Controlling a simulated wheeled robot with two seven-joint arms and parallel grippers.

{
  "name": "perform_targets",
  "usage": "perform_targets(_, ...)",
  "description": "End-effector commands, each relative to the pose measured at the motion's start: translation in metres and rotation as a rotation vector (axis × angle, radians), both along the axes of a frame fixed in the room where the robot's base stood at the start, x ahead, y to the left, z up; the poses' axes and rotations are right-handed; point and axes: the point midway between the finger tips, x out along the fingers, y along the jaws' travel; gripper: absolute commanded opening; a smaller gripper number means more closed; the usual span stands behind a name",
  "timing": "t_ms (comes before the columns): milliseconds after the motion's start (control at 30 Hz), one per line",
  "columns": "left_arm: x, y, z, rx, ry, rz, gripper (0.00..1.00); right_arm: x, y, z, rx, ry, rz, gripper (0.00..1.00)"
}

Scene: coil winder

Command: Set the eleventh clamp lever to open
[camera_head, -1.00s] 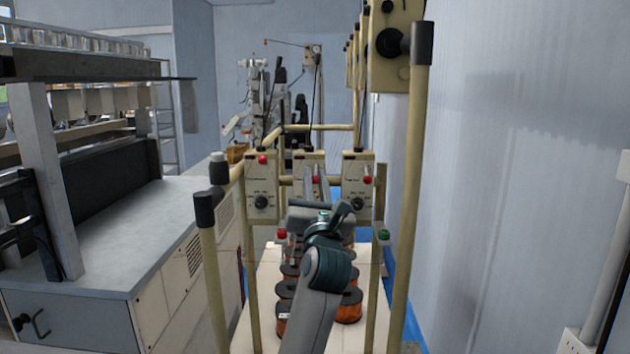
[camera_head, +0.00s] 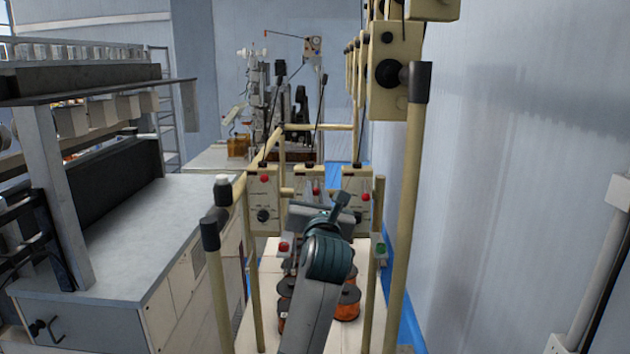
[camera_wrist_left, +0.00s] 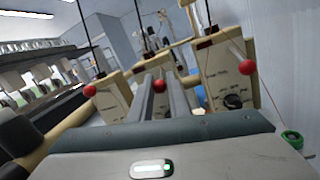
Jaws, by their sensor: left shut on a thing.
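Which is eleventh cannot be told from these frames. My left gripper (camera_wrist_left: 161,80) reaches the middle box; its two fingers stand either side of the middle red ball (camera_wrist_left: 160,86) and are shut on that lever. The left ball (camera_wrist_left: 90,91) and right ball (camera_wrist_left: 248,67) are clear of the fingers. In the head view my wrist hides much of the middle box. My right gripper is not in view.
Cream frame posts (camera_head: 404,210) stand on both sides of my arm. Orange wire spools (camera_head: 348,302) sit below it. A grey-topped machine (camera_head: 130,240) is at left and a pale wall (camera_head: 520,180) at right. Black rods rise behind the boxes.

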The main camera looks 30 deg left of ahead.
Motion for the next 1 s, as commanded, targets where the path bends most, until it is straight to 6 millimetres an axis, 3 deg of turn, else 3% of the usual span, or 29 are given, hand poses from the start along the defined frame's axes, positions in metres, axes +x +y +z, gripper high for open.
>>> perform_targets(33,0.000,0.000,0.007,-0.016,0.021,-0.001,0.00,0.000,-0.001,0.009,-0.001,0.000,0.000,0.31)
perform_targets(200,0.000,-0.001,0.012,-0.079,0.118,-0.002,0.00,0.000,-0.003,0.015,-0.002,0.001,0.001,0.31)
perform_targets(600,0.002,0.000,0.025,-0.247,0.396,-0.004,0.00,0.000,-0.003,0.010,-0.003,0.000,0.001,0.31)
perform_targets(1000,0.003,0.002,0.029,-0.309,0.507,-0.001,0.00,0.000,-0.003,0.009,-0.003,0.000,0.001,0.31)
